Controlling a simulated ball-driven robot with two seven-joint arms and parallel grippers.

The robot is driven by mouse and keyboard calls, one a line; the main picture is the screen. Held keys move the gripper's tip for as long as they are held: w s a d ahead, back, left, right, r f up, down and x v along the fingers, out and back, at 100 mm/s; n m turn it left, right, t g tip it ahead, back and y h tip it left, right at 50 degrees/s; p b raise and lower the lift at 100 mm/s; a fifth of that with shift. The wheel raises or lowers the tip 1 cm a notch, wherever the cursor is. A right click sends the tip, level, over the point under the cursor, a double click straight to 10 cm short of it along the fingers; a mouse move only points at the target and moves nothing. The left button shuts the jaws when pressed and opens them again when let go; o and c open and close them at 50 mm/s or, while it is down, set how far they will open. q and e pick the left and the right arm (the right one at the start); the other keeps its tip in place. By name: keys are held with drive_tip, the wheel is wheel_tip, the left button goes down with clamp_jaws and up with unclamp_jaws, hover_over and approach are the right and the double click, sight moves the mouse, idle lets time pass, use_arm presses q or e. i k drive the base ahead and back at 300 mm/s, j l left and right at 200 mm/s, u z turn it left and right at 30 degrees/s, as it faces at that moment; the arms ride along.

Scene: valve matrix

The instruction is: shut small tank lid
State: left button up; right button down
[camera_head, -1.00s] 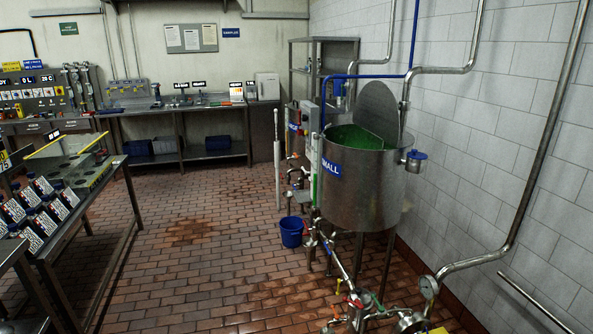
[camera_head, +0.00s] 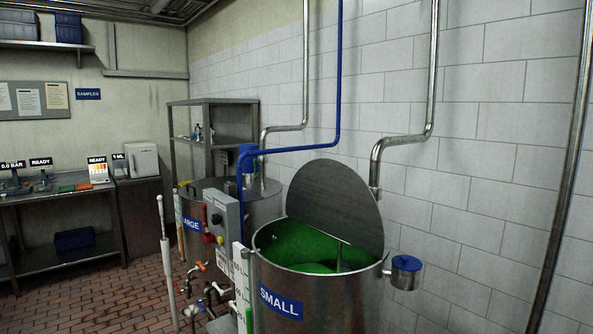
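The small tank (camera_head: 340,305) is a steel cylinder with a blue SMALL label (camera_head: 281,303), at the lower centre-right. Its round grey lid (camera_head: 335,205) stands raised and tilted up at the back of the rim, so the tank is open. Green liquid (camera_head: 310,267) and a green inner wall show inside, with a thin shaft in the middle. Neither of my grippers is in view.
The large tank (camera_head: 262,208) stands behind, with a grey control box (camera_head: 222,215) between the tanks. A blue pipe (camera_head: 300,149) and steel pipes rise near the lid. A small blue-capped cup (camera_head: 406,272) sticks out at the tank's right. Brick floor (camera_head: 110,300) is clear at left.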

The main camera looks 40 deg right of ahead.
sight(327, 195)
drive_tip(key=i+j+z, duration=0.1)
drive_tip(key=i+z, duration=0.2)
drive_tip(key=i, duration=0.2)
drive_tip(key=i+j+z, duration=0.25)
drive_tip(key=i, duration=0.25)
drive_tip(key=i+j+z, duration=0.3)
drive_tip(key=i, duration=0.2)
